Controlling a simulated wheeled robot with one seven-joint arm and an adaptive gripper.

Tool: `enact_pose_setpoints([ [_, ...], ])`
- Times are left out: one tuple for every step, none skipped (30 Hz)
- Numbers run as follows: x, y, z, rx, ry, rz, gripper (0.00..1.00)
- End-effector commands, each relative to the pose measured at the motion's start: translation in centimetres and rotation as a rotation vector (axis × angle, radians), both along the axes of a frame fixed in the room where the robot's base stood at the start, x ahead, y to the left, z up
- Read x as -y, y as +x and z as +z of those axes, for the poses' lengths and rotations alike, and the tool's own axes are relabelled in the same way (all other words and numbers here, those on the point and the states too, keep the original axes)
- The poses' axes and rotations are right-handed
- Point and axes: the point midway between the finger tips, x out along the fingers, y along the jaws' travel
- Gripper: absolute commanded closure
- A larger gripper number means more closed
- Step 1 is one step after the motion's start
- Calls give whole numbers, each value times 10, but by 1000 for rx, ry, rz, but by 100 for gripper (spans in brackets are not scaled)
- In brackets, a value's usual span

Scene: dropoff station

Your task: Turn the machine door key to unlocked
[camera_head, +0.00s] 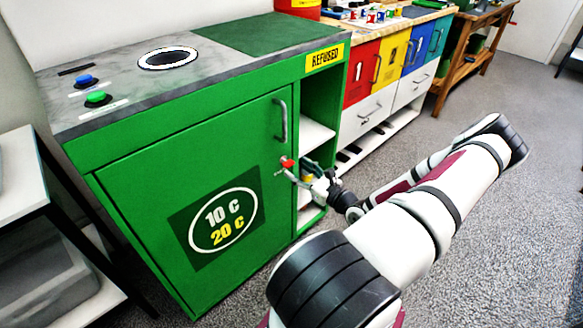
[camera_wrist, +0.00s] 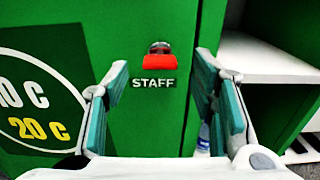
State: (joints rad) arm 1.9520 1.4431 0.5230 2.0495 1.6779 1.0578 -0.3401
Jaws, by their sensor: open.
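The green machine door (camera_head: 140,175) is closed in its frame, with a grey handle near its upper right corner. The small red key (camera_head: 287,163) sticks out of the door's right side below the handle. In the wrist view the red key (camera_wrist: 160,60) sits in a dark lock above a STAFF label (camera_wrist: 153,83); its wide head looks level. My gripper (camera_head: 298,177) is open close to the door. Its teal-padded fingers stand left and right of the key, with visible gaps on both sides. I cannot tell how far the tips are from the door.
An open shelf bay (camera_head: 316,135) lies right of the door, with a white shelf (camera_wrist: 262,62). The machine top (camera_head: 150,80) has blue and green buttons and a round opening. A black-framed shelf (camera_head: 20,180) stands at left. Coloured drawers stand behind; the floor at right is clear.

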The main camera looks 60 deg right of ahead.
Motion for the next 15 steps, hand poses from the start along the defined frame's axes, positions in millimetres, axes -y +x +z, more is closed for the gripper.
enact_pose_setpoints([
  [2, 8, -1, 2, 0, 1, 48],
  [2, 12, -1, 2, 0, 1, 48],
  [4, 18, -1, 1, -1, 2, 48],
  [4, 21, -1, 1, -1, 1, 48],
  [5, 24, 0, 1, -1, 1, 48],
  [6, 26, 0, 1, -1, 1, 48],
  [7, 28, 0, 1, -1, 0, 48],
  [7, 30, 0, 1, -1, 0, 48],
  [8, 32, 0, 1, -1, 0, 48],
  [8, 33, 0, 1, -1, 0, 48],
  [8, 33, 0, 0, -1, 0, 48],
  [8, 34, 0, 0, -1, 0, 48],
  [8, 34, 0, 0, -1, 0, 48],
  [8, 34, 0, 0, -1, 0, 48],
  [8, 34, 0, 0, -1, 0, 48],
])
